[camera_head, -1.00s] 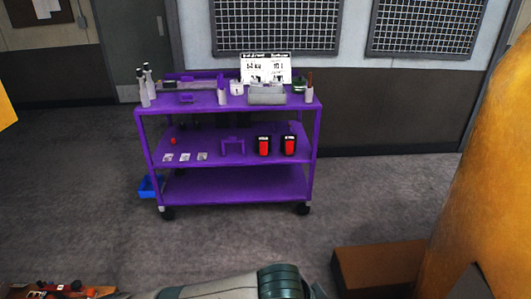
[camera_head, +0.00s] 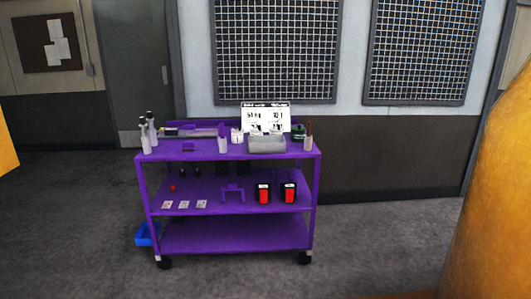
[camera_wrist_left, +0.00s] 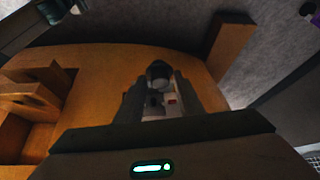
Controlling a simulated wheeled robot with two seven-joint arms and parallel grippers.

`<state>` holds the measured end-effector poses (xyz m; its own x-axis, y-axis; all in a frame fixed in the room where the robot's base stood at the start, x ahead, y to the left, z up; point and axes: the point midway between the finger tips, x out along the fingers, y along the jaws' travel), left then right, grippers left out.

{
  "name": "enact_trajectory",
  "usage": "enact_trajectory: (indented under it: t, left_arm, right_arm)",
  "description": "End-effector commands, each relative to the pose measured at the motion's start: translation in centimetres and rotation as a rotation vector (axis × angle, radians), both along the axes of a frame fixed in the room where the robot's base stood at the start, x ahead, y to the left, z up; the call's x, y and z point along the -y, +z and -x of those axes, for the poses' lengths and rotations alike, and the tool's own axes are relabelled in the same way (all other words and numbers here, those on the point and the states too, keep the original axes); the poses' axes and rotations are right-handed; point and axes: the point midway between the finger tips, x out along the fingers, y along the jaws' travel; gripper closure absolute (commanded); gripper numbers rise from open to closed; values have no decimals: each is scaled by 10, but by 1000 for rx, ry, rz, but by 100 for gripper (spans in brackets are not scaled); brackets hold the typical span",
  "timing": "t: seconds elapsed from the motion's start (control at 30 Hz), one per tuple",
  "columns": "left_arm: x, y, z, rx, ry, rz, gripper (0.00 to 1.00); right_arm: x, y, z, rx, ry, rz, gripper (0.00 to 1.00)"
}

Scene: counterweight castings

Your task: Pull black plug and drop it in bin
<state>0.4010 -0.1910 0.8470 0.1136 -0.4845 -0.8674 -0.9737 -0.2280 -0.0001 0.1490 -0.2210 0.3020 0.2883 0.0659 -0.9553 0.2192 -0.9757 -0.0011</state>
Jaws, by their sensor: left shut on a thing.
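My left gripper (camera_wrist_left: 158,88) shows in the left wrist view, its two dark fingers closed on a small dark round-ended piece (camera_wrist_left: 158,71), which looks like the black plug. A pale part and a small red patch show between the fingers, too small to make out. An orange-brown casting (camera_wrist_left: 100,62) lies beyond the gripper; I cannot tell whether the plug touches it. A blue bin (camera_head: 147,236) stands on the floor at the left of the purple cart in the head view, partly hidden by it. Neither gripper shows in the head view.
The purple cart (camera_head: 235,232) carries bottles, trays and a printed sign on top, with two red-and-black items on its middle shelf. A large orange surface (camera_head: 495,200) fills the right edge. The grey floor (camera_head: 75,210) left of the cart is clear.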

Motion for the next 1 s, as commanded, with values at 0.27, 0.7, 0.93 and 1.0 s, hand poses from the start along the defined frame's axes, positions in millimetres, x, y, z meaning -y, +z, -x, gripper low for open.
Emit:
enact_trajectory:
  t: [0.27,0.7,0.93,1.0]
  left_arm:
    - [0,0,0,0,0,0,88]
    - [-13,0,-8,-2,52,0,88]
    - [-67,2,-42,0,270,-1,88]
    - [-93,3,-55,-1,367,-1,88]
  right_arm:
    - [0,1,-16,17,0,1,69]
    - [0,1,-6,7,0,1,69]
    - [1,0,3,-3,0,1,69]
    - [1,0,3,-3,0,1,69]
